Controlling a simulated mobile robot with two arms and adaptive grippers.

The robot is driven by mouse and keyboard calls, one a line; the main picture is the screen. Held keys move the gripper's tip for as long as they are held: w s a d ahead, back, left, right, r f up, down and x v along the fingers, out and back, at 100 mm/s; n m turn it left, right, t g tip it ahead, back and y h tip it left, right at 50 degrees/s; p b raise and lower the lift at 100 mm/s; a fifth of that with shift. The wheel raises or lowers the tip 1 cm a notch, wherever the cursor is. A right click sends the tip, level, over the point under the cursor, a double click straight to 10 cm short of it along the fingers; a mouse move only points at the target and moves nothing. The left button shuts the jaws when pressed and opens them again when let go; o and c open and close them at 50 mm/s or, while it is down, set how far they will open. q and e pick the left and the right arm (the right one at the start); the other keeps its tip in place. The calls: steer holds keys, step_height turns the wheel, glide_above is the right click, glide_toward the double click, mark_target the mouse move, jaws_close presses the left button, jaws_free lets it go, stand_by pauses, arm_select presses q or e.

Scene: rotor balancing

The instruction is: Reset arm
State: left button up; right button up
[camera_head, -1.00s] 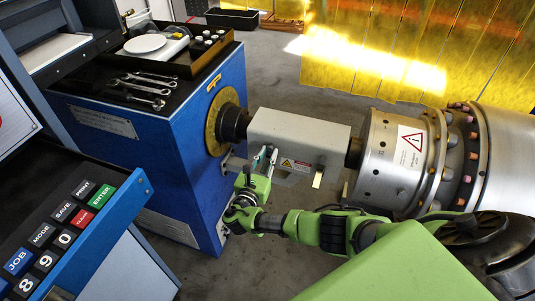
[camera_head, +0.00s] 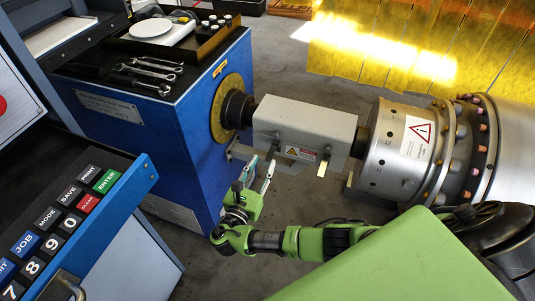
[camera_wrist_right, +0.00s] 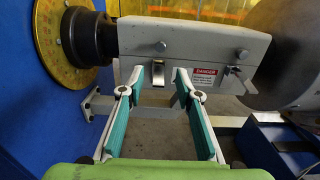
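My right gripper (camera_head: 261,172) is just below and in front of the grey box-shaped cover (camera_head: 310,118) on the machine's shaft. In the right wrist view the gripper (camera_wrist_right: 159,78) is open, its two teal-padded fingers spread apart with nothing between them. The cover (camera_wrist_right: 190,46) fills the upper middle there, with a small metal latch (camera_wrist_right: 159,74) behind the gap between the fingertips. The fingers look clear of the cover. My left gripper is in neither view.
The blue machine (camera_head: 180,135) carries wrenches (camera_head: 148,72), a white scale plate (camera_head: 150,28) and a black tray. The steel rotor housing (camera_head: 392,150) stands right of the cover. A keypad console (camera_head: 55,225) is at lower left. Grey floor (camera_head: 205,265) lies open below.

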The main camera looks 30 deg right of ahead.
steer(key=shift+v, duration=0.8)
steer(key=s+d+f+m+g+y, duration=0.1)
steer(key=s+f+m+g+y, duration=0.15)
steer(key=s+f, duration=0.55)
steer(key=s+f+m+g+y, duration=0.25)
steer(key=s+f, duration=0.25)
steer(key=f, duration=0.8)
steer(key=s+d+f+m+g+y, duration=0.1)
steer(key=s+f+m+g+y, duration=0.15)
steer(key=s+f, duration=0.55)
steer(key=s+a+f+m+g+y, duration=0.1)
steer(key=s+f+m, duration=0.3)
steer(key=s, duration=0.4)
steer(key=s+a+f+m+g+y, duration=0.1)
steer(key=s+f+m+y, duration=0.2)
steer(key=s+f+m, duration=0.2)
steer(key=s+a+f+m+g+y, duration=0.1)
steer(key=s+f+m, duration=0.4)
steer(key=s, duration=0.7)
steer(key=shift+s+a+m+y, duration=0.25)
steer(key=shift+m+y, duration=0.3)
steer(key=shift+m, duration=0.6)
